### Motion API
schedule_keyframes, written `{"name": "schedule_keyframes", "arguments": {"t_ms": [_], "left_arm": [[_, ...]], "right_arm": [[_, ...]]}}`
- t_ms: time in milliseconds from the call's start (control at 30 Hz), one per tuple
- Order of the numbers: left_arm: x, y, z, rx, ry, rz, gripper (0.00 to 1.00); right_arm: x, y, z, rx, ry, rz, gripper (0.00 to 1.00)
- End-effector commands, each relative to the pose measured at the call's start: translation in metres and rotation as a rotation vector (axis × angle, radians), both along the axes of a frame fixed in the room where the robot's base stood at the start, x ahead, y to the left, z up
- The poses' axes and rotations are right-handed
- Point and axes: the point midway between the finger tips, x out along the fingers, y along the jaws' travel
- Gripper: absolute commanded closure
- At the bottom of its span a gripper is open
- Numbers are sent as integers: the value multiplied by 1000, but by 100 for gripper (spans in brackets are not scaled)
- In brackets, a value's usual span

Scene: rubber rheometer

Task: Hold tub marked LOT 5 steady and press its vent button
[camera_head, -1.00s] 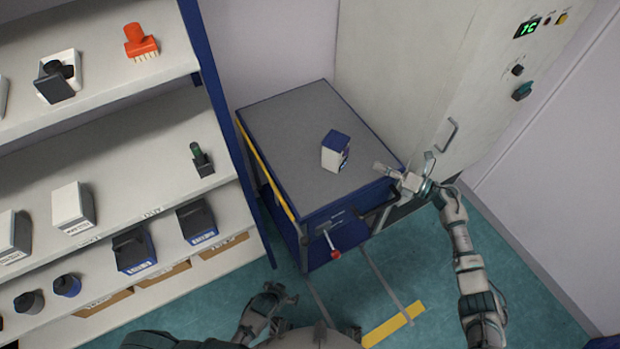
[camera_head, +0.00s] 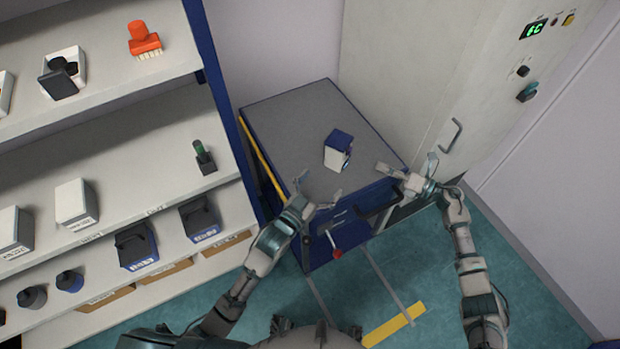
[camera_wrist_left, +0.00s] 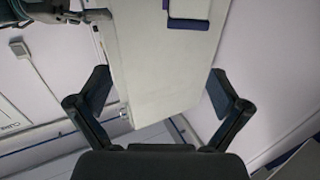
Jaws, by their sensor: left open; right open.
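A small white tub with a dark blue top (camera_head: 338,149) stands on the grey top of the blue cart (camera_head: 290,115). Its lettering is too small to read, and I cannot make out a vent button. My left gripper (camera_head: 319,188) is open and empty at the cart's near edge, in front of the tub and apart from it. In the left wrist view its two spread fingers (camera_wrist_left: 160,88) have nothing between them. My right gripper (camera_head: 406,165) is open at the cart's right corner, to the right of the tub and apart from it.
A tall pale cabinet (camera_head: 400,75) with a handle and a green display (camera_head: 535,30) stands behind the cart at right. A shelf unit (camera_head: 110,125) with boxes, dark tubs and an orange brush (camera_head: 143,40) is at left. The cart top around the tub is clear.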

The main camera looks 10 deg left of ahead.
Motion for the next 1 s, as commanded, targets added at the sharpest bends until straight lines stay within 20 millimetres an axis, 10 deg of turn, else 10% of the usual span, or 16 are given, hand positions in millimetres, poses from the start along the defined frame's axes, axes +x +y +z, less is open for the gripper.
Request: {"name": "schedule_keyframes", "arguments": {"t_ms": [267, 1000], "left_arm": [[20, 31, -6, -9, 28, 71, 0], [151, -28, -6, -10, 29, 70, 0]], "right_arm": [[0, -1, 0, 1, 0, -1, 58], [-1, 0, 0, 0, 0, 0, 58]]}}
